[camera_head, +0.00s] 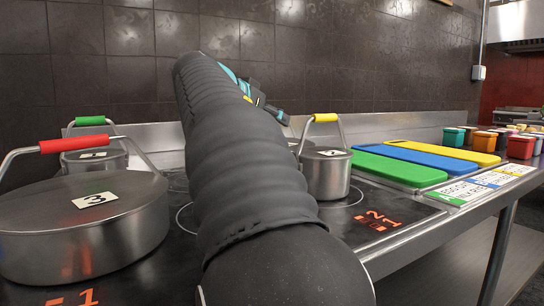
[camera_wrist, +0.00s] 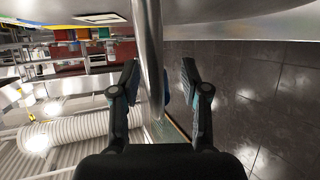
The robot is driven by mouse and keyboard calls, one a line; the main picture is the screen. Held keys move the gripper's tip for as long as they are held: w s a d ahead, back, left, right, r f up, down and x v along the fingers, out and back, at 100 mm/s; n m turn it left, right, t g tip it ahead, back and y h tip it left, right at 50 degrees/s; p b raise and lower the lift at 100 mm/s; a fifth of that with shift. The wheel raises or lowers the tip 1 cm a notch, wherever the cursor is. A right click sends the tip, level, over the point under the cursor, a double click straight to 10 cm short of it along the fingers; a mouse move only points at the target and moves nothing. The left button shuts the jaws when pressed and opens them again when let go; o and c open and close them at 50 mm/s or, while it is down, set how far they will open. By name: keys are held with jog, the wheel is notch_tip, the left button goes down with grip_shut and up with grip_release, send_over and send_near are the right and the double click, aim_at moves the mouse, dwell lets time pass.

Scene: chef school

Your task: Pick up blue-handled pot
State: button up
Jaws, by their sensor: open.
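My gripper (camera_wrist: 160,75) is open in the wrist view, with its two dark fingers on either side of an upright shiny metal bar (camera_wrist: 149,50). The bar looks like the side arm of a pot handle, but I cannot tell for sure. A grey metal surface, perhaps a pot lid (camera_wrist: 225,12), fills the top edge. A small blue patch (camera_wrist: 167,88) shows by the right finger; I cannot tell whether it is a handle grip. In the head view no blue-handled pot is visible; my arm hides the middle of the stove. My gripper is mostly hidden behind it.
A red-handled pot (camera_head: 85,225) stands front left, a green-handled pot (camera_head: 95,160) behind it, and a yellow-handled pot (camera_head: 326,175) right of my arm. Green (camera_head: 400,168), blue (camera_head: 435,159) and yellow (camera_head: 445,152) boards lie farther right. A tiled wall (camera_head: 120,55) rises behind.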

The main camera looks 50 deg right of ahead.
grip_shut()
jog(key=shift+r, duration=0.15)
